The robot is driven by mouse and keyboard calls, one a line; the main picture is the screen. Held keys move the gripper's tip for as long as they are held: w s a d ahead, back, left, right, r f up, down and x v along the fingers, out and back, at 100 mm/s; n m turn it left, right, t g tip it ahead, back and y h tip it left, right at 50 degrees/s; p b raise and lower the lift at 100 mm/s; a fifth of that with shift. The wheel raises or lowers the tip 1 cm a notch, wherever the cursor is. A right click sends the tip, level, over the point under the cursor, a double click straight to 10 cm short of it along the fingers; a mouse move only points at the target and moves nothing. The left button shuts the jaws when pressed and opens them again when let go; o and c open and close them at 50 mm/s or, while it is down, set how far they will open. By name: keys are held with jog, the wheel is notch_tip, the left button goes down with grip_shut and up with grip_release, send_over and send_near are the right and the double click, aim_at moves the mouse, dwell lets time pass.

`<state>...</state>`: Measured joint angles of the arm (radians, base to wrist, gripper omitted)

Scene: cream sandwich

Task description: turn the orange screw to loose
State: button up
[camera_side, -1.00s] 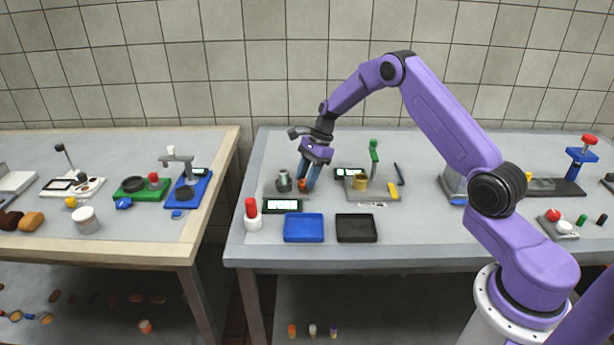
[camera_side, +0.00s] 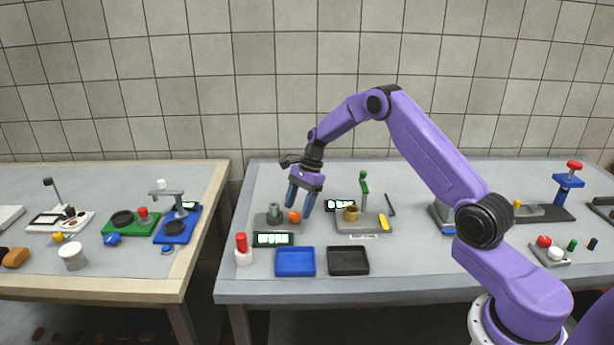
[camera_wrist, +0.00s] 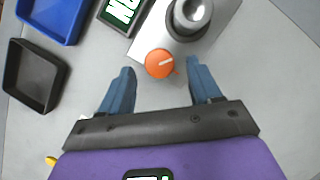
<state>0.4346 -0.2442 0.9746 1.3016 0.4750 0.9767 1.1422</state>
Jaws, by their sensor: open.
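The orange screw (camera_wrist: 159,63) is a round knob with a pale line across its face. It sits at the edge of a grey base (camera_wrist: 166,28) beside a metal cylinder (camera_wrist: 192,14). The side view also shows the orange screw (camera_side: 295,217). My gripper (camera_wrist: 160,66) is open, with one blue finger on each side of the screw and visible gaps between. In the side view, my gripper (camera_side: 301,211) is tilted over the screw, with the screw showing in front of the fingers. Contact is not visible.
A lit display (camera_side: 273,239) stands in front of the grey base. A blue tray (camera_side: 295,273) and a black tray (camera_side: 348,272) lie nearer the front edge. A red-topped bottle (camera_side: 243,250) is at left. A fixture with a green-topped post (camera_side: 364,188) stands to the right.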

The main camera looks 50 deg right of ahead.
jog(key=v, duration=1.6)
jog(key=shift+s, duration=0.1)
jog(key=a+f+m, duration=0.1)
jog(key=a+f, duration=0.1)
jog(key=f, duration=0.3)
jog(key=a+f+m+t, duration=0.1)
jog(key=a+f+m, duration=0.1)
jog(key=f, duration=0.3)
jog(key=a+f+m, duration=0.1)
jog(key=a+f, duration=0.2)
jog(key=f, duration=0.3)
jog(key=shift+t, duration=0.3)
